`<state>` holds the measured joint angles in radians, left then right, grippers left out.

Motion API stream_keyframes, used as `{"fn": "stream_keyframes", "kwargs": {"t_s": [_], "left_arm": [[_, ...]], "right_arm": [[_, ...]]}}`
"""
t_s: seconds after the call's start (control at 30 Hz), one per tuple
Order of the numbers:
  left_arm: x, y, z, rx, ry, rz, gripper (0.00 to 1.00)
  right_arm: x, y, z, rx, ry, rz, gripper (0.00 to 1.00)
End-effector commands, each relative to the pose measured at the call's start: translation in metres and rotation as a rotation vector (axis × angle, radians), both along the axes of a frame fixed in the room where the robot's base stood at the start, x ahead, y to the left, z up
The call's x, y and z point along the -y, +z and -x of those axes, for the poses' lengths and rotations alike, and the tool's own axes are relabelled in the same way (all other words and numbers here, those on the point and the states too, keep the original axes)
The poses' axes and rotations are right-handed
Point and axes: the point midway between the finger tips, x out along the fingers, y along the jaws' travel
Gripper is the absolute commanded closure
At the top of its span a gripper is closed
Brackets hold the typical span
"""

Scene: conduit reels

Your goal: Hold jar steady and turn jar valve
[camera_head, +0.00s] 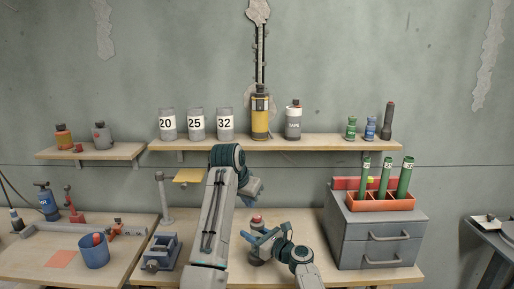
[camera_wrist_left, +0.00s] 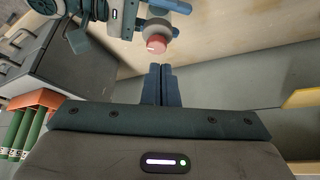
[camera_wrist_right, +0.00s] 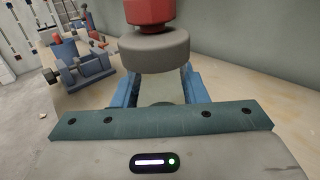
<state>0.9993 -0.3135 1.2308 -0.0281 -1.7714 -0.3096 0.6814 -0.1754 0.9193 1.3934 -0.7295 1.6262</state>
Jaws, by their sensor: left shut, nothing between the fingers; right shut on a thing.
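The jar (camera_wrist_right: 160,88) stands on the workbench. It has a grey collar (camera_wrist_right: 155,48) and a red valve (camera_wrist_right: 150,12) on top. My right gripper (camera_head: 260,243) is shut around the pale jar body below the collar, one blue finger on each side. The red valve also shows in the head view (camera_head: 256,218) and in the left wrist view (camera_wrist_left: 156,44). My left gripper (camera_wrist_left: 162,84) is shut and empty, its fingertips apart from the valve. In the head view my left arm partly covers that gripper (camera_head: 253,187).
A grey drawer unit (camera_head: 376,240) with an orange tray of green tubes (camera_head: 380,202) stands right of the jar. A blue vise (camera_head: 161,252) is to the left. A shelf (camera_head: 350,144) with numbered jars and bottles runs above.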

Motion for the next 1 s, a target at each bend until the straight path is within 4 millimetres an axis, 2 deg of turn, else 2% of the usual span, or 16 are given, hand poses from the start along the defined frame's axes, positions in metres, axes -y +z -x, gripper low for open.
{"fn": "stream_keyframes", "kwargs": {"t_s": [0.07, 0.17, 0.7, 1.0], "left_arm": [[0.013, 0.006, 0.005, 0.002, -0.005, 0.003, 1.00], [0.017, 0.005, 0.007, 0.000, -0.001, 0.000, 1.00], [0.016, -0.053, 0.007, -0.002, -0.002, 0.000, 1.00], [0.016, -0.063, 0.007, 0.000, -0.001, 0.000, 1.00]], "right_arm": [[0.000, 0.000, 0.000, 0.000, 0.000, 0.000, 0.88], [0.000, -0.001, 0.000, 0.000, 0.000, 0.000, 0.88], [0.000, 0.000, 0.000, 0.000, 0.000, 0.000, 0.88], [0.000, 0.000, 0.000, 0.000, 0.000, 0.000, 0.88]]}}
